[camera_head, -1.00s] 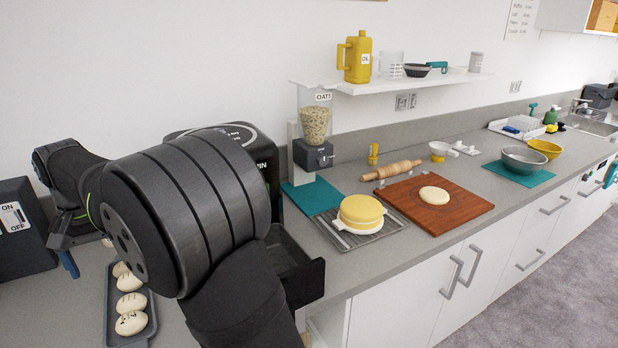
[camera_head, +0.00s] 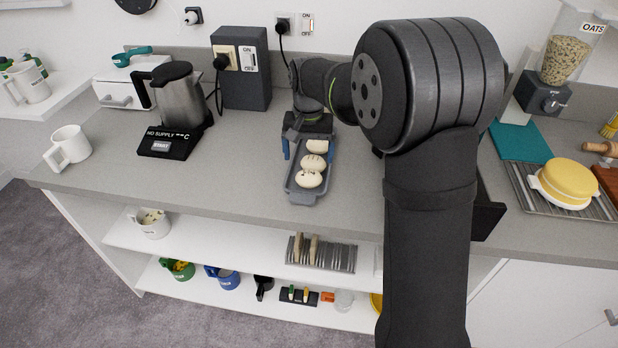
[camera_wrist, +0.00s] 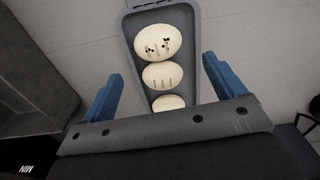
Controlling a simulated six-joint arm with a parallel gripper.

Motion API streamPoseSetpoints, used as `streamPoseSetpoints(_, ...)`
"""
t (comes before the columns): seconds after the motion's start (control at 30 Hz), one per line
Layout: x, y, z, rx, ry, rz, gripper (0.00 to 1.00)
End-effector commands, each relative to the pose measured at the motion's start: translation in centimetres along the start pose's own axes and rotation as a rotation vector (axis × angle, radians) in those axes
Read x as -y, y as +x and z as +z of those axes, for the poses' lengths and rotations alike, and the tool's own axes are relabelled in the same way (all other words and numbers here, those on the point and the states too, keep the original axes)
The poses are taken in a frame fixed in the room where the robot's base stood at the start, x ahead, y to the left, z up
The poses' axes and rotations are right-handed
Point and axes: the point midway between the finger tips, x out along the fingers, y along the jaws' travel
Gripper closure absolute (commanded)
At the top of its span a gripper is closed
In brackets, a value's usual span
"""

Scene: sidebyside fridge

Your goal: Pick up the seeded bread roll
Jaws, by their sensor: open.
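A grey tray (camera_head: 299,197) on the counter holds three pale rolls in a row. The roll at the tray's front end (camera_head: 308,179) has dark specks that look like seeds; in the wrist view it is the top roll (camera_wrist: 158,42). The middle roll (camera_wrist: 162,75) has slash marks. The third roll (camera_wrist: 168,103) is partly hidden by my gripper's body. My gripper (camera_wrist: 163,72) is open and empty, its blue fingers on either side of the tray in view. In the head view my gripper (camera_head: 309,150) is over the tray's back end. Its height above the rolls is unclear.
A kettle (camera_head: 175,92) on its base and a grey switch box (camera_head: 240,70) stand left of the tray.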

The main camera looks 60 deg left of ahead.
Motion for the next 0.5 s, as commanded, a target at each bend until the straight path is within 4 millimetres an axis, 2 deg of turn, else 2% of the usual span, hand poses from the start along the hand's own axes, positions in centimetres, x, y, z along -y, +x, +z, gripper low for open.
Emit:
streamPoseSetpoints(0.17,0.0,1.1,0.2,0.001,0.000,0.001,0.12)
streamPoseSetpoints(0.4,-0.2,4.6,0.9,0.004,0.000,0.001,0.12)
streamPoseSetpoints(0.5,-0.2,5.5,0.8,0.001,0.000,0.000,0.12)
